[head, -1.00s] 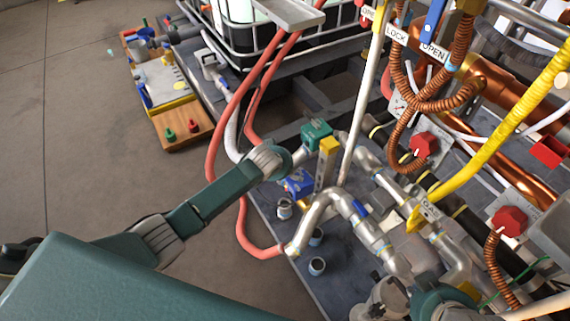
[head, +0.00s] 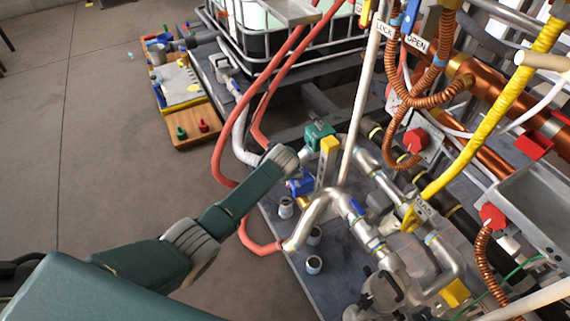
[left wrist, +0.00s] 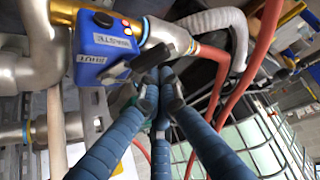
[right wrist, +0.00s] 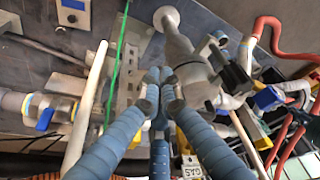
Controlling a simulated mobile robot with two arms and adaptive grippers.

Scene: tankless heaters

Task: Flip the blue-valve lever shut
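The blue valve box (head: 300,184) sits low on the pipework in the head view. In the left wrist view the blue box (left wrist: 105,45) fills the upper left, with labels reading WASTE and SHUT. A dark lever-like bar (left wrist: 168,36) stands out to its right. My left gripper (left wrist: 160,90) has its fingers drawn together with nothing visible between them. Its tips are just below the bar; I cannot tell if they touch. In the head view my wrist hides these fingers. My right gripper (right wrist: 162,88) is also closed, with no object seen in it, among pipes.
A green box (head: 319,136) and a yellow-topped post (head: 329,146) stand close to the blue box. Red hoses (head: 222,150) curve beside my left arm. Silver pipes (head: 375,235) crowd the right. A white pole (head: 366,100) rises behind. Open floor lies left.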

